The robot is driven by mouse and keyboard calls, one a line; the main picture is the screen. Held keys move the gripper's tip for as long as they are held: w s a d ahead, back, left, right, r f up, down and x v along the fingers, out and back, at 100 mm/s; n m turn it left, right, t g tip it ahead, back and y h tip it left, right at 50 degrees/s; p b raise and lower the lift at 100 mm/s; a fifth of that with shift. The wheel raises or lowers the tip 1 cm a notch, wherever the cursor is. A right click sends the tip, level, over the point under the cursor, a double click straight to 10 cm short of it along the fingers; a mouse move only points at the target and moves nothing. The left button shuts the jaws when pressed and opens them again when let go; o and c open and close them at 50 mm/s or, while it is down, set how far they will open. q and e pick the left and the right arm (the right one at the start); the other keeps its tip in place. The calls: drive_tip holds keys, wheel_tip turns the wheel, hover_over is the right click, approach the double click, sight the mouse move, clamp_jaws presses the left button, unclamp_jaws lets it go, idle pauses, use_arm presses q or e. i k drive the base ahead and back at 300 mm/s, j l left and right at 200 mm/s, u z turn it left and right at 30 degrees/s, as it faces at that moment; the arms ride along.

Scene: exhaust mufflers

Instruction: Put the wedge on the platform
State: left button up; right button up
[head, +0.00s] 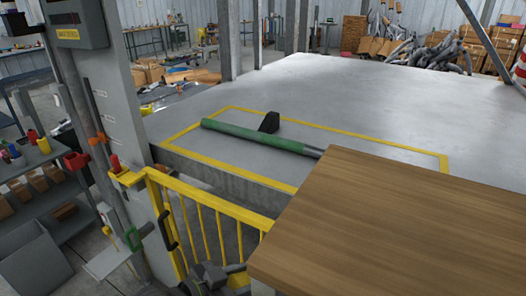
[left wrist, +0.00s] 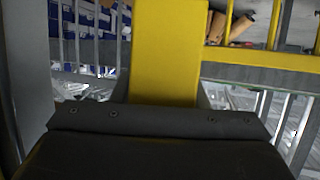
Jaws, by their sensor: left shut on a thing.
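A black wedge (head: 268,122) sits on the grey platform (head: 330,90), inside a yellow outline. It stands just behind a green and grey cylinder (head: 250,137) lying across the platform. My left gripper (head: 207,277) is low at the bottom of the head view, by the yellow gate and well away from the black wedge. In the left wrist view its dark body fills the bottom, and a broad yellow piece (left wrist: 168,50) rises from it; the gripper is shut on this piece. Its gripped end is hidden. My right gripper is not in view.
A yellow barred gate (head: 205,198) stands before the platform's front edge, beside a grey column (head: 117,90). A wooden tabletop (head: 400,225) covers the lower right and hides part of the platform. The platform's far part is clear. Shelves (head: 45,185) stand at the left.

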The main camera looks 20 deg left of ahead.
sight(241, 156)
drive_tip(key=j+z, duration=0.25)
drive_tip(key=j, duration=0.25)
drive_tip(key=j+z, duration=0.3)
drive_tip(key=j, duration=0.15)
drive_tip(key=j+z, duration=0.25)
drive_tip(key=j, duration=0.25)
drive_tip(key=k+j+z, duration=0.25)
drive_tip(key=j, duration=0.2)
drive_tip(key=j+z, duration=0.25)
drive_tip(key=j, duration=0.2)
drive_tip(key=k+j+z, duration=0.55)
drive_tip(key=j, duration=0.2)
drive_tip(key=k+j+z, duration=0.25)
drive_tip(key=i+j, duration=0.05)
